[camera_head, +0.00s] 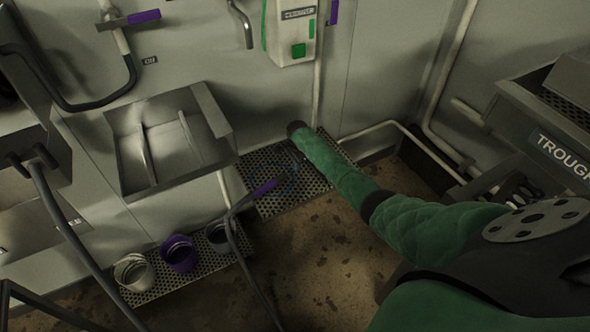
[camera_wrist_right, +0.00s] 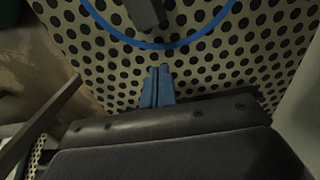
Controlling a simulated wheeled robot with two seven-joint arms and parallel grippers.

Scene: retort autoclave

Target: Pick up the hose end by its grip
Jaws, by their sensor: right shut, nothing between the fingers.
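The hose end with a purple grip (camera_head: 264,188) is in the middle of the head view, over the perforated platform (camera_head: 262,208). Its dark hose runs down toward the bottom edge. My right gripper (camera_head: 295,165) is small and dim there, just right of the hose end and apart from the purple grip. In the right wrist view, its blue fingers (camera_wrist_right: 158,85) are shut and empty above the perforated plate (camera_wrist_right: 215,68). A blue ring (camera_wrist_right: 190,42) lies beyond them, with a dark block (camera_wrist_right: 146,13), possibly the nozzle, inside it. My left gripper is not in view.
A grey wall basin (camera_head: 128,160) is left of the platform. A white bucket (camera_head: 134,272), a purple bucket (camera_head: 178,254) and a dark bucket (camera_head: 219,236) stand below it. A trough (camera_head: 535,125) is at right. Pipes run along the wall.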

